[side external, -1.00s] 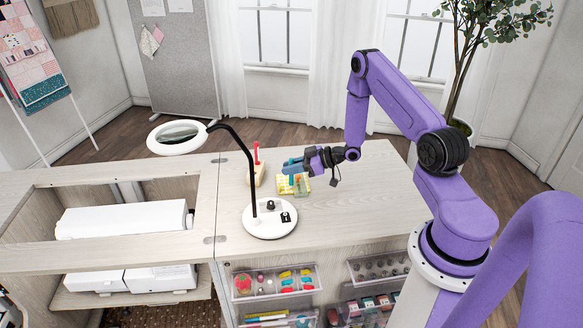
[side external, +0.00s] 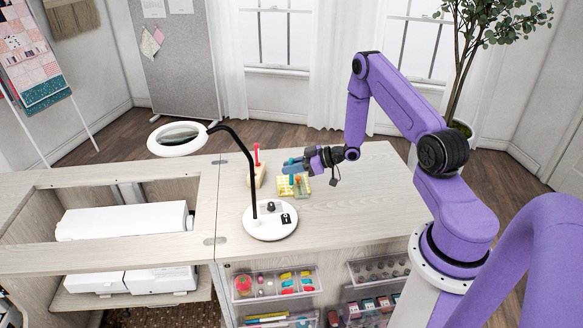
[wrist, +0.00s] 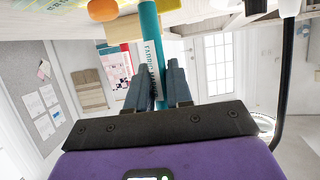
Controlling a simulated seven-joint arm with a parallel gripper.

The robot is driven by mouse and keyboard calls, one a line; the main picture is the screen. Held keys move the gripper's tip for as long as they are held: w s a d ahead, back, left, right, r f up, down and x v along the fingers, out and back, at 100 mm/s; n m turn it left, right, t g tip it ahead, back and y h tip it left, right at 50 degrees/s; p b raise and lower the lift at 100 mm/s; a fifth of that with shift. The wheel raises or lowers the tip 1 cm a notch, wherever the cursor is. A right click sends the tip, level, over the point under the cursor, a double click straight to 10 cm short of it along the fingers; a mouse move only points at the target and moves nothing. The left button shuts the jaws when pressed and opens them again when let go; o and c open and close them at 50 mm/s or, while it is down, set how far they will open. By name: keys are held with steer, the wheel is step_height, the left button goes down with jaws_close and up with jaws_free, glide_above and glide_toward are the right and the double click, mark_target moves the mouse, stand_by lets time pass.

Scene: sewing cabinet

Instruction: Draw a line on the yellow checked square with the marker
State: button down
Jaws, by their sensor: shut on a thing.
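The yellow checked square (side external: 284,191) lies flat on the table just behind the lamp base, partly covered by my gripper in the side view. My gripper (side external: 291,166) is above it, with its fingers pointing left. In the wrist view, my gripper (wrist: 158,75) is shut on a teal marker (wrist: 151,48) with lettering on its barrel. A small part of the marker (side external: 292,180) shows below the fingers in the side view, over the square. I cannot tell whether its tip touches the fabric.
A lamp with a white round base (side external: 270,223) and a black curved neck (side external: 249,165) stands close in front and to the left. A wooden holder (side external: 257,180) with a red item stands left of the square. The table's right part (side external: 365,205) is clear.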

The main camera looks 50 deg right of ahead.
steer(key=shift+w+d, duration=2)
steer(key=shift+d, duration=0.2)
stand_by(4.0)
steer(key=shift+r, duration=0.2)
stand_by(0.3)
steer(key=shift+f, duration=0.2)
stand_by(1.1)
